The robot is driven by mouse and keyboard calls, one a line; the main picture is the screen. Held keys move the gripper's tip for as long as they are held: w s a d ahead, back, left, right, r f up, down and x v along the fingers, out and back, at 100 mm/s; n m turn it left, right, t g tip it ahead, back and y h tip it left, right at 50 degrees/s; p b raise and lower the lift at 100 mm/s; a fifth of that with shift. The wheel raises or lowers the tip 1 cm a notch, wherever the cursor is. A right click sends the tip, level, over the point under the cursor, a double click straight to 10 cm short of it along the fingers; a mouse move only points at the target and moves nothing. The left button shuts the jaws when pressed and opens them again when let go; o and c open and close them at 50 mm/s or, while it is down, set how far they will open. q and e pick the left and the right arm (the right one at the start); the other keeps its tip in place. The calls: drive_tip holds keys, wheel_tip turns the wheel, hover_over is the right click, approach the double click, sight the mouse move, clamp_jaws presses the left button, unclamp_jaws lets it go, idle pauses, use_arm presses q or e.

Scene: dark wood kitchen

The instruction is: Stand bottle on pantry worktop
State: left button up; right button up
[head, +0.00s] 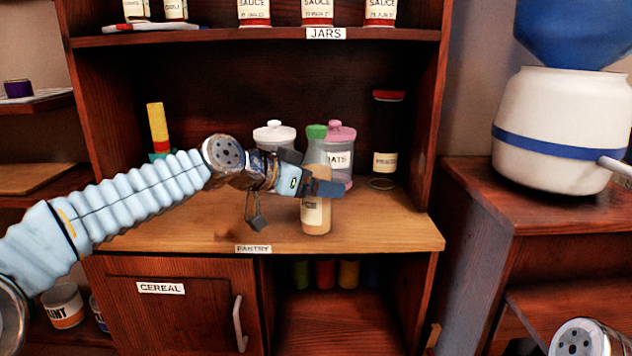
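The bottle (316,215) has a green cap, a pale upper part and an orange-tan lower part with a label. It is upright over the pantry worktop (390,232), near the front edge; its base appears to meet the wood, though a tiny gap cannot be ruled out. My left gripper (311,173) reaches in from the left with its fingers around the bottle's middle, one dark finger crossing in front. It looks shut on the bottle. The far finger is partly hidden. Only a wrist part of my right arm shows at the lower right; its gripper is out of view.
Behind the bottle stand a white-lidded jar (273,138), a pink-lidded jar (342,150) and a tall dark jar with a red lid (387,135). A yellow and red item (157,128) stands at the back left. The worktop's front right is clear.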

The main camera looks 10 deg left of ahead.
use_arm(q)
drive_tip(key=b+v, duration=0.5)
drive_tip(key=v, duration=0.7)
drive_tip(key=shift+r, duration=0.2)
use_arm(e)
drive_tip(key=f, duration=0.1)
drive_tip(key=d+f, duration=0.1)
drive_tip(key=f, duration=0.3)
drive_tip(key=shift+w+d, duration=0.35)
use_arm(q)
drive_tip(key=shift+s+d, duration=0.1)
use_arm(e)
drive_tip(key=shift+s, duration=0.15)
